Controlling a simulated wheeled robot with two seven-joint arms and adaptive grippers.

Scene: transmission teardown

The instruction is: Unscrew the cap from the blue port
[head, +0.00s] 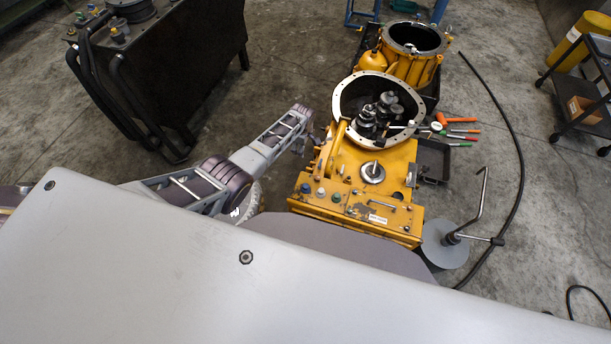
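The yellow transmission housing (345,180) stands in the middle of the head view. A row of small fittings sits on its near left top: a bluish one (306,188) at the left end, a paler one (320,193) beside it and a green one (336,197) to the right. They are too small to tell cap from port. My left gripper (303,140) is left of the housing's far part, beyond the fittings and apart from them. Its fingers are too small and dark to tell open from shut. My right gripper is not in view.
A black tank (170,70) with hoses and coloured fittings stands at the upper left. A second yellow housing (410,55) stands behind the first. Hand tools (455,133), a black tray (432,160) and a crank on a round plate (447,245) are on the right. A black hose curves across the floor.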

